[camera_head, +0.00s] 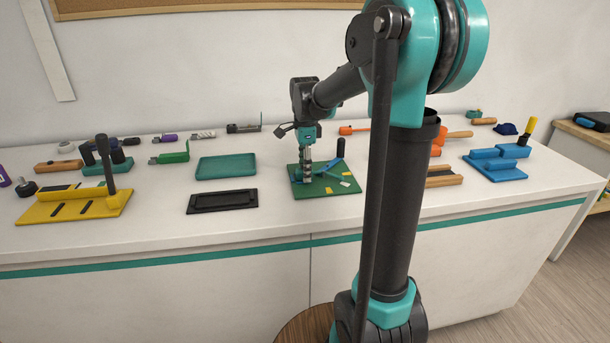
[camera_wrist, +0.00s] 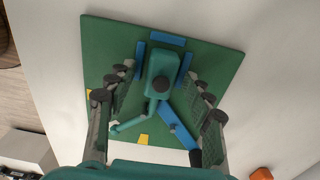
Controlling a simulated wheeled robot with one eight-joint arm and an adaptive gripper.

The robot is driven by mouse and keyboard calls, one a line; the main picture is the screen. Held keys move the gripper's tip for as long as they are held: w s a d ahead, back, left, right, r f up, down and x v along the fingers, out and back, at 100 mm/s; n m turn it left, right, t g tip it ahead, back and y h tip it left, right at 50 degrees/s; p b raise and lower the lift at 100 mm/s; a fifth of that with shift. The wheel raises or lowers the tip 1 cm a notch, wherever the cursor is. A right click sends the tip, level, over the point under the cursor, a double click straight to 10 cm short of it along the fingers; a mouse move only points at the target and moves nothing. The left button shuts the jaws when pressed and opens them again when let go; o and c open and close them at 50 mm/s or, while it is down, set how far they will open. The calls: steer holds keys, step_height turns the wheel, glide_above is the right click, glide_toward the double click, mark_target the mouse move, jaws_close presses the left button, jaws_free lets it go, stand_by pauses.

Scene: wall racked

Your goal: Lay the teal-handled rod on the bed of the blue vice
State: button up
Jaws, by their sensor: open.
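The blue vice (camera_head: 497,171) stands at the right of the bench, with raised blue blocks and a yellow upright handle. My gripper (camera_head: 307,179) points down over a green board (camera_head: 328,188). In the wrist view my gripper (camera_wrist: 158,88) is open, its fingers on either side of a teal piece (camera_wrist: 160,58) with a dark round knob. Blue strips border that piece on the green board (camera_wrist: 108,50), and a thin pale-teal bent bar lies below it. I cannot tell whether either is the teal-handled rod. In the head view my gripper partly hides the board's middle.
A black upright handle (camera_head: 340,147) stands at the board's back right. A teal tray (camera_head: 226,167) and a black tray (camera_head: 222,201) lie to the left, beyond them a yellow fixture (camera_head: 72,206) with a tall dark lever. Small tools line the back. My arm hides part of the bench.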

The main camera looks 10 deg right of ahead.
steer(key=shift+c, duration=0.4)
jaws_close()
steer(key=shift+r, duration=0.1)
